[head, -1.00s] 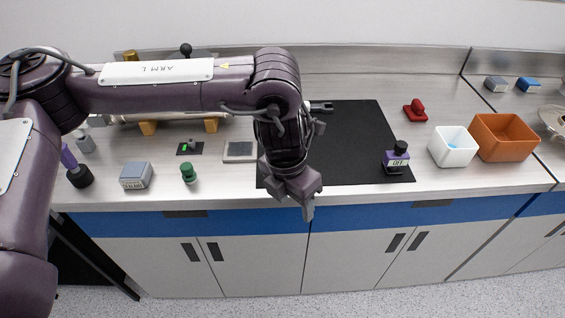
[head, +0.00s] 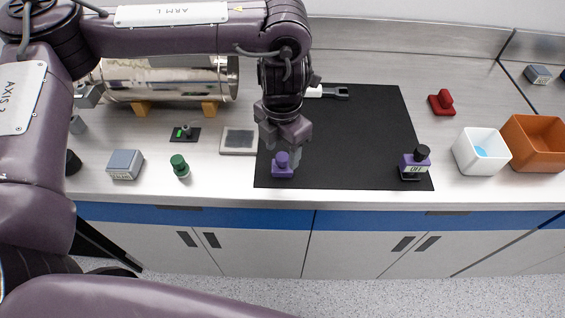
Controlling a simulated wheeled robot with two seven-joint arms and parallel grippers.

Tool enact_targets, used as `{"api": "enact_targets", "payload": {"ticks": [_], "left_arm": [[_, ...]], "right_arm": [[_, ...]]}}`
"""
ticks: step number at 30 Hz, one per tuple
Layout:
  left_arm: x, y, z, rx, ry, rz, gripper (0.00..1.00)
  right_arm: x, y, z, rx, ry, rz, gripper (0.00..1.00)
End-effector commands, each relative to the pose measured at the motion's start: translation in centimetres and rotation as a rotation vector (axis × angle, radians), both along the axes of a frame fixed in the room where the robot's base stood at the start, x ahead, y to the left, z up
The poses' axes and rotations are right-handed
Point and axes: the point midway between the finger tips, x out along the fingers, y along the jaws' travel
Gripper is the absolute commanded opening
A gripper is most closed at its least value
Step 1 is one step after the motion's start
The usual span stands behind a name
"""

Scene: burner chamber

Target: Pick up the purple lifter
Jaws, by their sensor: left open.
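The purple lifter (head: 282,168), a small purple block with a knob on top, stands at the front left of the black mat (head: 345,140). My left gripper (head: 284,150) points down at it from just behind and above. Its jaws are open, and the fingers partly overlap the lifter's knob in the head view. I cannot tell whether they touch it. A second purple item with a black knob and an OFF label (head: 415,164) stands at the mat's front right corner. My right gripper is not in view.
A white bin (head: 480,152) and an orange bin (head: 535,145) stand at the right, with a red item (head: 441,103) behind. A green knobbed item (head: 180,167), a grey box (head: 125,164) and a metal cylinder (head: 165,78) are at the left. The mat's middle is clear.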

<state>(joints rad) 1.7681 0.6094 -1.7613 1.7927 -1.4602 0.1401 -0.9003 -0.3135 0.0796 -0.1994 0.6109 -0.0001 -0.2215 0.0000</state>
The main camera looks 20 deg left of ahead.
Motion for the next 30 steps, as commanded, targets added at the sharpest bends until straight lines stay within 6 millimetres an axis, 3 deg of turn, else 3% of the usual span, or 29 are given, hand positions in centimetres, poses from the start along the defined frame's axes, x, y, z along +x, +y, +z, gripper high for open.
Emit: {"api": "enact_targets", "payload": {"ticks": [7, 12, 16, 27, 30], "left_arm": [[0.3, 0.2, -3.2, 0.000, 0.004, 0.001, 0.54], [0.4, 0.2, -3.6, 0.000, 0.001, 0.000, 0.54], [0.4, 0.2, -3.6, 0.000, 0.001, 0.000, 0.54], [0.4, 0.2, -3.5, 0.000, 0.001, 0.000, 0.05], [0.4, 0.2, -3.5, 0.000, 0.001, 0.000, 0.05]], "right_arm": [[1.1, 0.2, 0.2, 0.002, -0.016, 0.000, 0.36], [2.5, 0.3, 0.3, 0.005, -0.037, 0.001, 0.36], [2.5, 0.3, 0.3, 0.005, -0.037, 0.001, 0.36], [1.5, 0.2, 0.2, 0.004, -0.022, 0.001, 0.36], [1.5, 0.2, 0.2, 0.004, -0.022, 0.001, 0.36]]}}
